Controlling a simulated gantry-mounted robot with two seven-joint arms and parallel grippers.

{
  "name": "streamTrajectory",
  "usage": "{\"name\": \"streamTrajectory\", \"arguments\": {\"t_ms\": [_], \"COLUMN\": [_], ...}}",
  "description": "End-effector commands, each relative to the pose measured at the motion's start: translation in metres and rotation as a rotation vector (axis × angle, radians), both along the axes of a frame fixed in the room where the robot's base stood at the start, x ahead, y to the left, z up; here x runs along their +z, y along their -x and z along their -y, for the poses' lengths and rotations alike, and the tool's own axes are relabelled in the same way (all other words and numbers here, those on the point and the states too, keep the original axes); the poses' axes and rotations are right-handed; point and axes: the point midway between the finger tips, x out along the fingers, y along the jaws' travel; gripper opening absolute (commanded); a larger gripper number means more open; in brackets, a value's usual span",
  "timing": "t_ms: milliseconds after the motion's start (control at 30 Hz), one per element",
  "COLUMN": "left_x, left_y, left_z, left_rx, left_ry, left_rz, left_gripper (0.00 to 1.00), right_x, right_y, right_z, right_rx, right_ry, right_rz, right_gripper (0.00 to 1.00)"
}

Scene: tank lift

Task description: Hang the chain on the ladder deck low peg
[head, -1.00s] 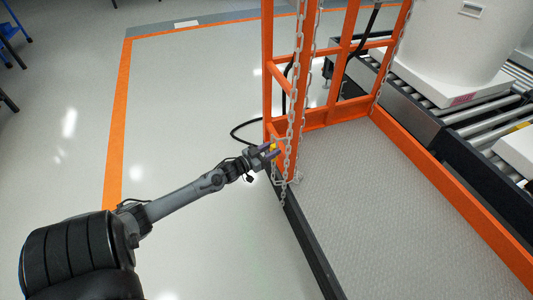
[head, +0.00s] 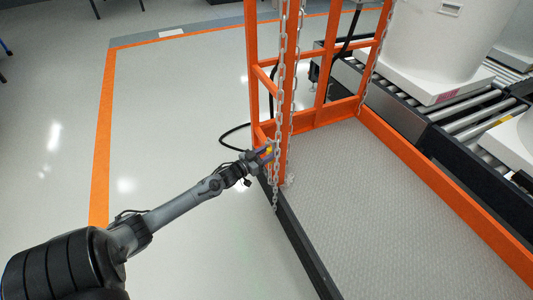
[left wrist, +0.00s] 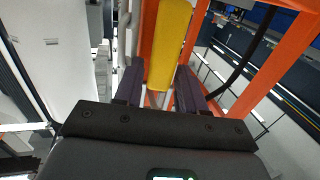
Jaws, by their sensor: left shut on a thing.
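My left gripper (head: 268,151) is at the lower part of the ladder deck's near orange post (head: 284,160). Its jaws are shut on a yellow piece (left wrist: 169,45), which stands between the two dark fingers in the left wrist view. The grey chain (head: 278,70) hangs down along this post, passes the gripper and ends in a loose tail below it. Light links also show left of the yellow piece in the left wrist view. How the yellow piece joins the chain is not clear. I cannot pick out the low peg. My right gripper is not in view.
The grey textured deck floor (head: 370,215) lies right of the post. Another chain (head: 372,60) hangs on the far post. A roller conveyor (head: 465,115) with a white tank (head: 435,40) stands beyond the deck's right side. A black cable (head: 235,128) lies behind the gripper. The left floor is clear.

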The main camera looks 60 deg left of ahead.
Motion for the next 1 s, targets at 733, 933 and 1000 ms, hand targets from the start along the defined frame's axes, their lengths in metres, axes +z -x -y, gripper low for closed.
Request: {"name": "streamTrajectory", "arguments": {"t_ms": [733, 933, 1000], "left_x": [0.0002, -0.0006, -0.0002], "left_y": [0.0, 0.0006, 0.0025], "left_z": [-0.0002, 0.0001, 0.0003], "left_rx": [0.0, 0.0, 0.0], "left_ry": [0.0, 0.001, 0.001], "left_rz": [0.001, -0.002, -0.002], "left_gripper": [0.7, 0.7, 0.7], "right_x": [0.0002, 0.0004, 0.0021], "right_y": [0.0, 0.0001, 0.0], "right_z": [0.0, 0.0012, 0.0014], "right_rx": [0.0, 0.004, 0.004], "right_ry": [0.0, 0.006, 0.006], "right_rz": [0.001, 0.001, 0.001], "right_gripper": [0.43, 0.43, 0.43]}}
